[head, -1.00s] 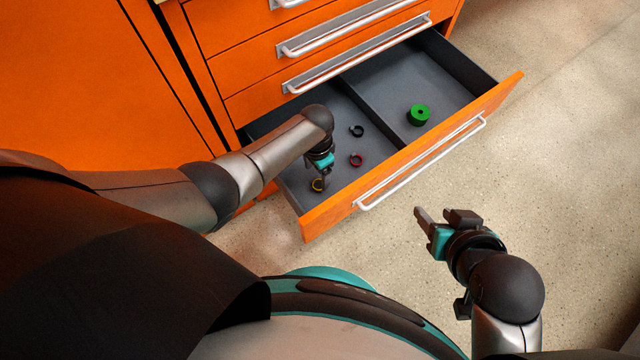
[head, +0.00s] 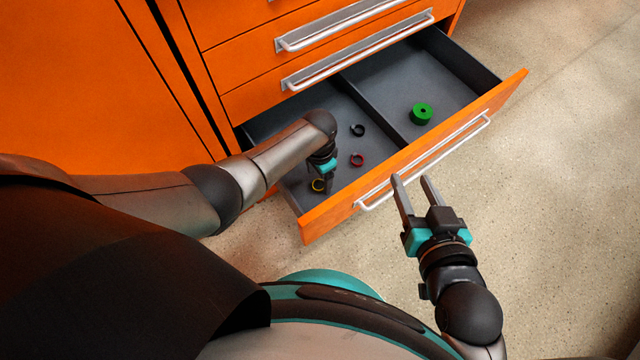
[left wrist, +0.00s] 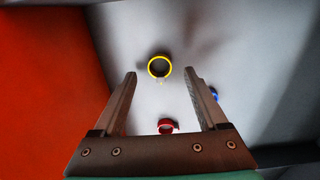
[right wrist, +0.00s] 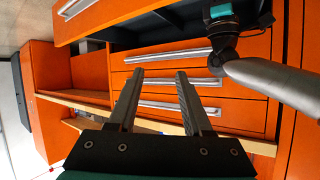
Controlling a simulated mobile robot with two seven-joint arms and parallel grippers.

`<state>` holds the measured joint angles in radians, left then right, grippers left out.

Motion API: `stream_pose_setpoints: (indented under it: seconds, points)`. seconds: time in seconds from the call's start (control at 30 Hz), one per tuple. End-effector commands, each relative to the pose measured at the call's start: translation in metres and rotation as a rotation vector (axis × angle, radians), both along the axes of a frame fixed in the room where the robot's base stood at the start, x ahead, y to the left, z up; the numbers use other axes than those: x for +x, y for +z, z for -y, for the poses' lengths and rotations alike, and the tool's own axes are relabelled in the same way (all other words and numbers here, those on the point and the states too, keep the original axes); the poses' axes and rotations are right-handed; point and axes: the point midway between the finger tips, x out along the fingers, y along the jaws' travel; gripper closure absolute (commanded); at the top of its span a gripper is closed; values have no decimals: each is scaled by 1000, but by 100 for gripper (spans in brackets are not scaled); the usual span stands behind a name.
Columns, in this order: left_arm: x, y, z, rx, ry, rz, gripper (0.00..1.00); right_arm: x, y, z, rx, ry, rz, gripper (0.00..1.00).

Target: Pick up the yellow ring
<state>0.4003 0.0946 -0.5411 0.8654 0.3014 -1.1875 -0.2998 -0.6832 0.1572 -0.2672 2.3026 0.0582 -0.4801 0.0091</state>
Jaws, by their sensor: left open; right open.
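The yellow ring (head: 317,186) lies on the grey floor of the open drawer (head: 375,176), at its near-left end. In the left wrist view the yellow ring (left wrist: 150,66) shows just beyond and between my fingertips, with nothing gripped. My left gripper (head: 325,186) is open, points down into the drawer and partly hides the ring in the head view. I cannot tell its exact height above the ring. My right gripper (head: 413,180) is open and empty, outside the drawer near its front handle; its fingers also show in the right wrist view (right wrist: 157,72).
A red ring (head: 357,160) and a dark ring (head: 357,130), with a blue ring (left wrist: 214,94) in the left wrist view, share the compartment. A green spool (head: 421,113) stands beyond the divider (head: 369,105).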

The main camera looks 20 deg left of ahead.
Motion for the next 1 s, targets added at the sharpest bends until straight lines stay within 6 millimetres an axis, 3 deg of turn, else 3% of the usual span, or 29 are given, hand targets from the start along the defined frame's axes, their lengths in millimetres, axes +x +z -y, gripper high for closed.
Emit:
stream_pose_setpoints:
  seconds: [0.6, 1.0]
  points:
    - [0, -23, 1, -1, -1, 1, 24, -8, 19, -23, 180, -3, 281, 50]
    - [0, -25, 1, 0, 0, 0, 24, -10, 24, -25, 207, -7, 323, 50]
